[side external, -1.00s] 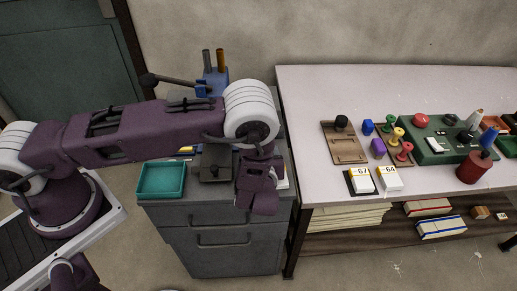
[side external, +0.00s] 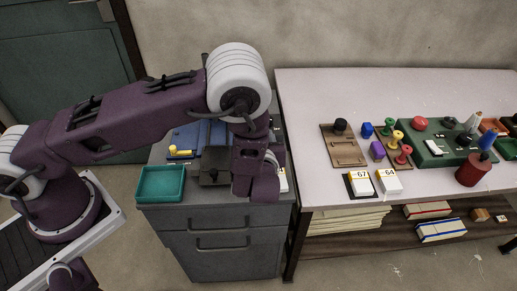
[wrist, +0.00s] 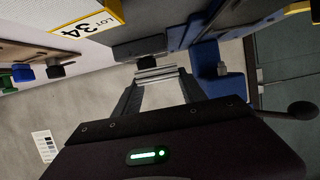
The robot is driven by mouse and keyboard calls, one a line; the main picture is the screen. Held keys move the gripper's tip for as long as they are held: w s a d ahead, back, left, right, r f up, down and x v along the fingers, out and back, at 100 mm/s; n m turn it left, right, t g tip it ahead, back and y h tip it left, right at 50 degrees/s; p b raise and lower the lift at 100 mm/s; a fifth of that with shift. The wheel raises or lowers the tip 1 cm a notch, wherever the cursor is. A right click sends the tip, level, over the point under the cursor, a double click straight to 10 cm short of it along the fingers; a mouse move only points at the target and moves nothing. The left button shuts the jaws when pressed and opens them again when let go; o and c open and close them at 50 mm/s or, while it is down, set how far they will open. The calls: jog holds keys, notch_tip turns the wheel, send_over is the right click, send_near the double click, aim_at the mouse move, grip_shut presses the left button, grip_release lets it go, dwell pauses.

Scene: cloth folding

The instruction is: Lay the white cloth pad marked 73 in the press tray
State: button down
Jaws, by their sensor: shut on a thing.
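My gripper (wrist: 158,76) is in the middle of the wrist view. Its jaws are shut on a pale, ribbed grey piece between the fingertips, too small to identify. In the side view my gripper's purple hand (side external: 258,178) is over the front right of the grey cabinet; it hides its own fingertips. A dark grey block (wrist: 140,48) is just beyond the fingertips in the wrist view. In the side view a dark tray-like piece (side external: 215,160) lies left of the hand; I cannot tell if it is the press tray. No pad marked 73 is readable.
A teal tray (side external: 161,183) and yellow cylinder (side external: 180,152) sit on the cabinet. White pads marked 67 (side external: 361,184) and 64 (side external: 389,182) lie on the right table. A black-knobbed lever (wrist: 300,110) is at right.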

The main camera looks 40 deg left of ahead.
jog(key=shift+n+y, duration=0.3)
jog(key=r, duration=0.2)
jog(key=s+r, duration=0.1)
jog(key=r, duration=0.4)
jog(key=shift+s+d, duration=0.25)
jog(key=shift+s, duration=0.1)
jog(key=s+r+n+g, duration=0.1)
jog(key=s+r, duration=0.3)
jog(key=r, duration=0.1)
jog(key=a+y, duration=0.1)
jog(key=a, duration=0.6)
jog(key=w+d+r+m+t+h, duration=0.55)
jog(key=w+r+m+h, duration=0.25)
jog(key=r+m+h, duration=0.25)
jog(key=n+g+y, duration=0.5)
jog(key=n+y, duration=0.4)
send_over(216, 164)
jog(key=shift+t, duration=0.25)
notch_tip(216, 164, down, 22)
jog(key=shift+f, duration=0.1)
notch_tip(216, 164, down, 2)
jog(key=shift+s+f, duration=0.1)
jog(key=shift+f, duration=0.75)
jog(key=c, duration=0.7)
grip_release()
jog(key=shift+o, duration=0.2)
